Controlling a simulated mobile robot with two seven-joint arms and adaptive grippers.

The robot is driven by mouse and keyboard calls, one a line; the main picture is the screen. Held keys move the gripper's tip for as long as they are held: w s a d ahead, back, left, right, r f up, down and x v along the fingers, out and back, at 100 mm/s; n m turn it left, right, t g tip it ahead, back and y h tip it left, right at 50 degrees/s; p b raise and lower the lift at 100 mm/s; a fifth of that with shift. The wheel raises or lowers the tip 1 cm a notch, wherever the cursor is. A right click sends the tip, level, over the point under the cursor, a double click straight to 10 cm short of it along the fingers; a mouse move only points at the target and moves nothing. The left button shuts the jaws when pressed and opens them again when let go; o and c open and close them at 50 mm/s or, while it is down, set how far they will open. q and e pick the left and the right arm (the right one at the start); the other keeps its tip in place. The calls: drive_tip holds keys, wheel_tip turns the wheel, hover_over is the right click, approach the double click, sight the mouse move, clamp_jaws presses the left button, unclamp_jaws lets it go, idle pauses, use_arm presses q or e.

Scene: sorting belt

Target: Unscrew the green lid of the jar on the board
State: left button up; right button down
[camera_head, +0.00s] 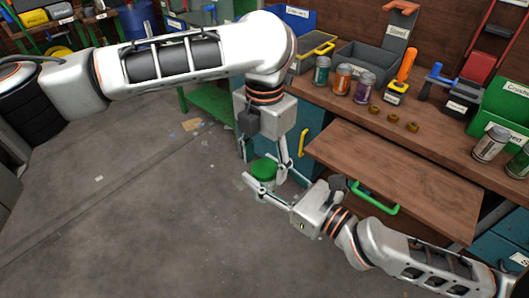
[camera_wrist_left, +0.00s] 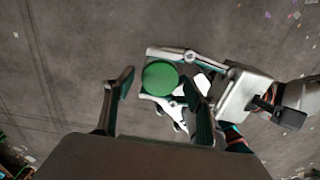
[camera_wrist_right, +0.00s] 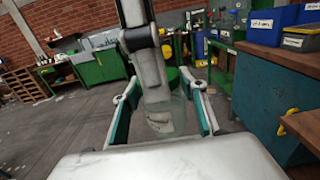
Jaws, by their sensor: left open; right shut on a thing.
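The jar has a round green lid (camera_head: 264,168) on top and a clear glass body (camera_wrist_right: 165,115). It is held upright in the air in front of the bench, off the wooden board (camera_head: 400,175). My right gripper (camera_head: 264,190) is shut around the jar's body from the side, with the glass between its fingers in the right wrist view. My left gripper (camera_head: 266,160) points down over the jar and is open. In the left wrist view the green lid (camera_wrist_left: 160,76) lies between its spread fingers, apart from both. How close the fingertips are in height is hard to tell.
Several lidded jars (camera_head: 342,78), small brown rings (camera_head: 393,117), a grey bin (camera_head: 362,60) and a green crate (camera_head: 503,100) stand on the bench. The board has a green handle (camera_head: 375,203) in front. Bare floor (camera_head: 150,220) lies to the left.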

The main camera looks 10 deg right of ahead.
use_arm(q)
drive_tip(key=shift+c, duration=0.3)
drive_tip(key=c, duration=1.1)
drive_tip(key=shift+c, duration=0.4)
drive_tip(key=n, duration=0.3)
drive_tip(key=o, duration=1.2)
drive_tip(key=shift+o, duration=0.2)
